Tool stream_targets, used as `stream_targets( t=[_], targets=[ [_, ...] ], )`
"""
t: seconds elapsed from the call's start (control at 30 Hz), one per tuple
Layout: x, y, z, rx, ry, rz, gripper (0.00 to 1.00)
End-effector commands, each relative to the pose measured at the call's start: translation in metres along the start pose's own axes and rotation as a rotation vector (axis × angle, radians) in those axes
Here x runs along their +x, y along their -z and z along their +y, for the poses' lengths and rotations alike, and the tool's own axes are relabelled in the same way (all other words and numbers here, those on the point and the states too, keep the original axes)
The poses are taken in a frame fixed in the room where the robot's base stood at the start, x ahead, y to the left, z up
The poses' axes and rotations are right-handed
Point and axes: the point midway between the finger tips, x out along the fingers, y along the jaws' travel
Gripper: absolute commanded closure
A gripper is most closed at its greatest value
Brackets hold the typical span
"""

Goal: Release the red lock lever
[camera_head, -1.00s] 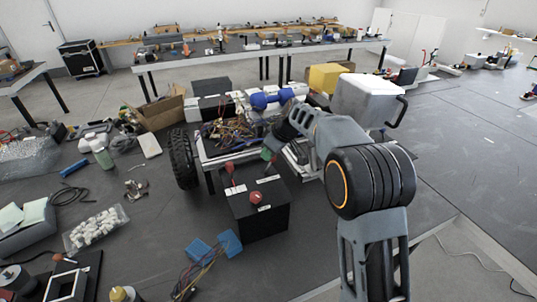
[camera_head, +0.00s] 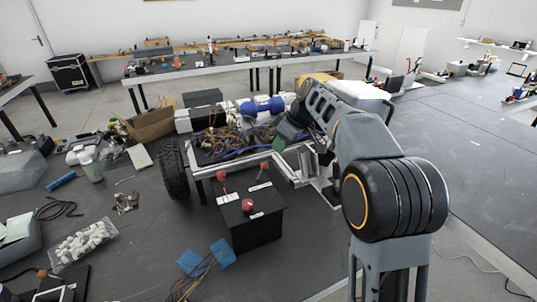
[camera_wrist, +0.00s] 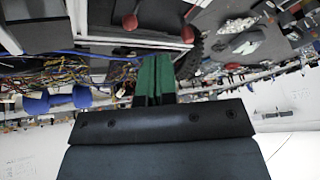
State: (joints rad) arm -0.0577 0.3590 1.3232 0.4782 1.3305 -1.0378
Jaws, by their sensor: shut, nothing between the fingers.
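A black box (camera_head: 258,235) stands on the dark table in the head view. I cannot tell which one is the lock lever. Two red tips also show near the top of the wrist view, one left (camera_wrist: 130,22) and one right (camera_wrist: 187,34). My gripper (camera_head: 279,146) has green fingers, which are together and empty (camera_wrist: 154,78) in the wrist view. It is above and behind the box, apart from the levers.
A chassis with tangled wires (camera_head: 225,143) and a black wheel (camera_head: 173,170) lies behind the box. A blue cylinder (camera_head: 262,107) and a white container (camera_head: 355,94) are farther back. Blue blocks with wires (camera_head: 206,258) lie at the front.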

Motion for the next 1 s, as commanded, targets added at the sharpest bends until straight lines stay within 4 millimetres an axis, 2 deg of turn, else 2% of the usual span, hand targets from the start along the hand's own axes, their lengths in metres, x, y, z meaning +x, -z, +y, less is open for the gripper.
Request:
stream_targets(
  t=[0.2, 0.67, 0.77, 0.87, 0.9, 1.0],
  targets=[
    [-0.011, -0.002, 0.002, -0.002, 0.001, -0.001, 1.0],
    [-0.012, -0.002, 0.002, -0.003, 0.002, -0.001, 1.0],
    [-0.012, -0.001, 0.005, 0.082, -0.016, 0.005, 1.0],
    [0.009, -0.02, 0.012, 0.258, -0.043, -0.037, 1.0],
    [0.018, -0.034, 0.011, 0.345, -0.059, -0.064, 1.0],
    [0.024, -0.066, -0.002, 0.52, -0.124, -0.109, 1.0]
  ],
)
